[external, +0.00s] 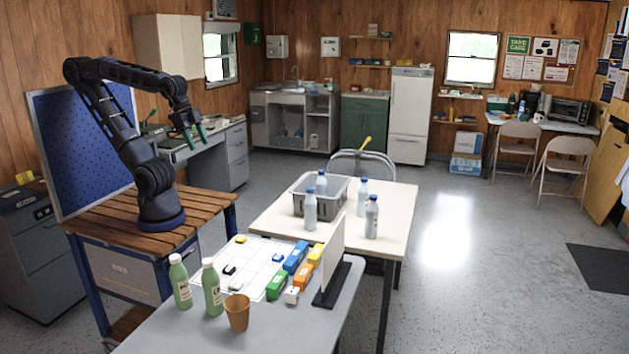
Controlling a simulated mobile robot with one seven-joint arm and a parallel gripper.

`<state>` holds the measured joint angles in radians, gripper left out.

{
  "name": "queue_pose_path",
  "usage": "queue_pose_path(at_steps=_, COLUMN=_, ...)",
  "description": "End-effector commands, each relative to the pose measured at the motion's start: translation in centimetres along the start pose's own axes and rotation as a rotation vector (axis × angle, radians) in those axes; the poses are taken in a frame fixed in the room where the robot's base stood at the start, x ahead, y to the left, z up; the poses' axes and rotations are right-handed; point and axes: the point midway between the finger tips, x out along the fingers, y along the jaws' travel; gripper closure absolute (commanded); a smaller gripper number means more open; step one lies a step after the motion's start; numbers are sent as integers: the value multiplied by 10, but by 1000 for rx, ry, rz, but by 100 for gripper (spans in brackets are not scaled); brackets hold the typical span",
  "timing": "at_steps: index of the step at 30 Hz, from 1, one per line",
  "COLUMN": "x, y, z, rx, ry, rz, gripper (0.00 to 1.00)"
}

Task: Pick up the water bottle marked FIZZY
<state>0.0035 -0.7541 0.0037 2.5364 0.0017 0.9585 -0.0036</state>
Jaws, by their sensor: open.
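Several pale blue bottles with blue caps are at the far white table: one stands in the grey crate (321,184), one in front of it (310,211), one to its right (362,198), and one nearer on the right (371,218). Two green bottles with white caps stand on the near grey table, one at left (181,283) and one beside it (212,288). Their labels are too small to read, so I cannot tell which says FIZZY. My gripper (194,137) is open and empty, high above the floor, left of and apart from all the bottles.
The grey crate (341,198) sits on the white table (402,206). The near table holds a tan cup (238,313), a gridded sheet (247,262), colored blocks (296,257) and an upright white panel (334,250) on a black base. A folding chair (384,158) stands behind the white table.

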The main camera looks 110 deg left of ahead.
Motion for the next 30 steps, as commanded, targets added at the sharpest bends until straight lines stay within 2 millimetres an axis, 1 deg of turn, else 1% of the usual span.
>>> queue_pose_path(at_steps=2, x=0, y=0, z=-4, rx=-16, ry=-2, rz=2, gripper=39)
queue_pose_path(at_steps=4, x=0, y=-1, z=-13, rx=-50, ry=-5, rz=7, gripper=39)
queue_pose_path(at_steps=8, x=1, y=-3, z=-42, rx=-171, ry=-16, rz=23, gripper=39)
queue_pose_path(at_steps=14, x=8, y=-12, z=-99, rx=-412, ry=-37, rz=53, gripper=39)
queue_pose_path(at_steps=20, x=23, y=-27, z=-155, rx=-655, ry=-57, rz=77, gripper=39)
queue_pose_path(at_steps=26, x=45, y=-47, z=-210, rx=-898, ry=-80, rz=98, gripper=39)
queue_pose_path(at_steps=30, x=66, y=-66, z=-246, rx=-1070, ry=-94, rz=109, gripper=39)
